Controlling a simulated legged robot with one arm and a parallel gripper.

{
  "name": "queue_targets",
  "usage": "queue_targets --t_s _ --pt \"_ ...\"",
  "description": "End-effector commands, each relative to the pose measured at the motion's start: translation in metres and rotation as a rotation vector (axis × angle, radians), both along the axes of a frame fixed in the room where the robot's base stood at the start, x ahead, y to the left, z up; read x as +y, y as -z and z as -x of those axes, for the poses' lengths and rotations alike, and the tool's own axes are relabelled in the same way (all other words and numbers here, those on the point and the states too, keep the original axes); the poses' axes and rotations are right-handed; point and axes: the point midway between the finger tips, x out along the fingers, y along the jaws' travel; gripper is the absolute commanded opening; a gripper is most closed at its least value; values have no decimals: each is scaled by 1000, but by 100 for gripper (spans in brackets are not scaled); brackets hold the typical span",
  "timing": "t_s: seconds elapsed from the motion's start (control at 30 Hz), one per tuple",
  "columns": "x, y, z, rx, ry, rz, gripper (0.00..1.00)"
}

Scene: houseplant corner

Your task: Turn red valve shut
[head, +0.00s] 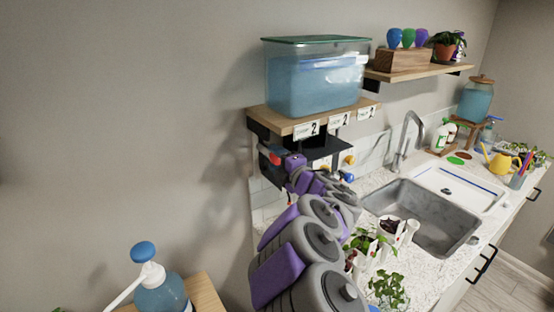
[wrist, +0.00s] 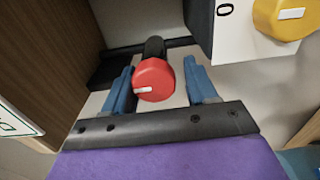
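The red valve (wrist: 154,82) is a round knob with a short white mark that lies nearly level in the wrist view. A dark pipe shows behind it. My gripper (wrist: 159,68) is open, with one blue finger on each side of the knob. There is a visible gap on the right; on the left the finger is very close, and I cannot tell whether it touches. In the head view the red valve (head: 275,158) shows beside my gripper (head: 280,154), under the left end of the wooden shelf.
A yellow knob (wrist: 284,15) is right of the red one; it shows in the head view (head: 349,160) above a blue knob (head: 347,177). A water tank (head: 315,82) stands on the shelf (head: 285,122) above. Seedlings (head: 370,242) and a sink (head: 425,215) are to the right.

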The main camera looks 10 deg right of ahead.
Motion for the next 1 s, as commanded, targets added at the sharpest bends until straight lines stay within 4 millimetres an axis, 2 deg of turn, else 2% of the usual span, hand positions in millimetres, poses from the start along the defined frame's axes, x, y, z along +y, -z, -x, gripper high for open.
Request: queue_targets --t_s 0.03,0.1,0.47,0.67,1.0 --pt "1 0 0 -1 -1 0 62" --pt "1 -1 0 -3 -1 -1 68" --pt "-2 -3 4 -5 2 -2 68" --pt "-10 -5 25 -6 2 -1 68" --pt "-30 -4 73 -3 3 -2 68"
